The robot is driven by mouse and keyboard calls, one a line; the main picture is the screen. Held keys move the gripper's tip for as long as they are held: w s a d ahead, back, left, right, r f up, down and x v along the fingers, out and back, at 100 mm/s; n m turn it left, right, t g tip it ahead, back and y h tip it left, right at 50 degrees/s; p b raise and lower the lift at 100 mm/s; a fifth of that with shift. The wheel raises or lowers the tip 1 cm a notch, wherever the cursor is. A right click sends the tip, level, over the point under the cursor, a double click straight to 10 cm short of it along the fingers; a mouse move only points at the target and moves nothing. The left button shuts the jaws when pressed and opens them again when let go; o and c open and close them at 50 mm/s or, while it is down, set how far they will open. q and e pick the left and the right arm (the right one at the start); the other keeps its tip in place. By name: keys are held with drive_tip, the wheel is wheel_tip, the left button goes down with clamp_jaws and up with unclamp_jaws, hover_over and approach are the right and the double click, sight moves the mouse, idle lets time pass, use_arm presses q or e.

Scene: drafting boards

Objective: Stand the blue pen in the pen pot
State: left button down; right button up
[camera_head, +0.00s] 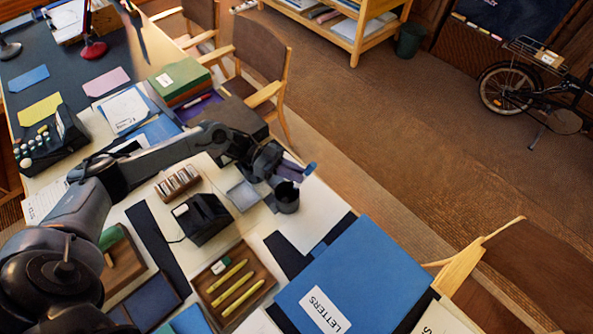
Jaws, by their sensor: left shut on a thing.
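My left gripper (277,170) reaches across the desk from the left and is shut on the blue pen (309,169). The pen's blue end sticks out to the right of the fingers; the rest is partly hidden by the gripper. The dark pen pot (287,199) stands upright on the desk, just below the gripper and pen in the picture. The pen looks tilted, with its visible end outside the pot. I cannot tell whether the gripper touches the pot's rim. My right gripper is not in view.
A wooden tray (238,310) holds yellow pens in front. A black box (203,219) stands left of the pot. A large blue LETTERS folder (350,268) lies to the right. White paper (314,218) lies beside the pot. Chairs (262,62) flank the desk.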

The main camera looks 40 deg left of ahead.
use_arm(q)
drive_tip(key=shift+s+a+f+b, duration=0.35)
drive_tip(key=shift+f+b, duration=0.65)
drive_tip(key=shift+f, duration=0.3)
drive_tip(key=shift+s+a+f+b, duration=0.25)
drive_tip(key=shift+a+f+b, duration=0.15)
drive_tip(key=shift+f+b, duration=0.8)
drive_tip(key=shift+s+a+f+b, duration=0.35)
drive_tip(key=shift+f+b, duration=0.5)
drive_tip(key=shift+f, duration=0.55)
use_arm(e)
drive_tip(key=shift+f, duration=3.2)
use_arm(q)
drive_tip(key=shift+w, duration=0.1)
drive_tip(key=c, duration=1.1)
unclamp_jaws()
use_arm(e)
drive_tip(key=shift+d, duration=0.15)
use_arm(q)
drive_tip(key=shift+o, duration=0.2)
drive_tip(key=shift+a, duration=0.15)
